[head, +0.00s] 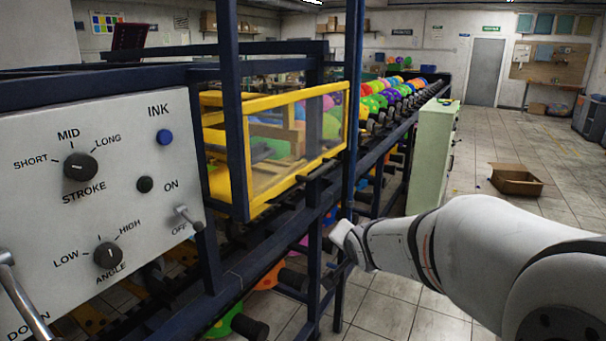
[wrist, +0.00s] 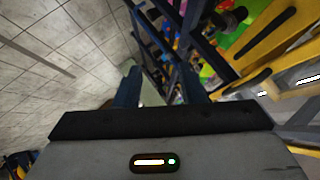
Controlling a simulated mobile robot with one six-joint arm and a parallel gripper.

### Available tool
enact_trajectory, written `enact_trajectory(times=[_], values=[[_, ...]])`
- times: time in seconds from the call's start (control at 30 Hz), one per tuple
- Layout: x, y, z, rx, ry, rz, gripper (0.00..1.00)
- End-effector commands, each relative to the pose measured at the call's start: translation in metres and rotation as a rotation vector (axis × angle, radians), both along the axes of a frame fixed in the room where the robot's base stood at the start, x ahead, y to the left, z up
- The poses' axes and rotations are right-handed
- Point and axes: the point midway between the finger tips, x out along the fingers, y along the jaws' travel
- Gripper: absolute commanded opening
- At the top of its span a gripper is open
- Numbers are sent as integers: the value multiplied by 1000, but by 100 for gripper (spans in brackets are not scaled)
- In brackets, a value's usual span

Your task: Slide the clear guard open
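The clear guard (head: 292,140) is a see-through panel in a yellow frame on the side of the machine, standing across the bay, with colored shapes visible through it. A dark bar handle (head: 323,169) sticks out near its lower edge. The yellow frame also shows at the upper right of the wrist view (wrist: 262,52), with a dark bar (wrist: 250,78) beside it. My gripper (wrist: 161,86) looks open and empty, its two dark fingers apart. In the head view, my arm's white end is below and right of the guard, apart from it; the fingers cannot be made out there.
A grey control panel (head: 125,190) with knobs and levers stands at the left. Navy posts and rails (head: 352,110) frame the guard. A conveyor of colorful balloons (head: 400,92) runs back beside a pale green cabinet (head: 432,150). A cardboard box (head: 516,182) lies on the open tiled floor.

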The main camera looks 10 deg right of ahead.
Motion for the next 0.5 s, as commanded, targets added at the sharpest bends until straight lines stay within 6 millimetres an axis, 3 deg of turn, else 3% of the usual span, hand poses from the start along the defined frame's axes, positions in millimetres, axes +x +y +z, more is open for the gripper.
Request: enact_trajectory(times=[0.03,0.1,0.2,0.33,0.5], values=[[29,0,5,85,-83,-38,36],[66,-5,17,216,-224,-116,36],[109,-2,33,438,-393,-148,36],[145,2,49,698,-548,-140,36],[165,7,61,921,-644,-101,36]])
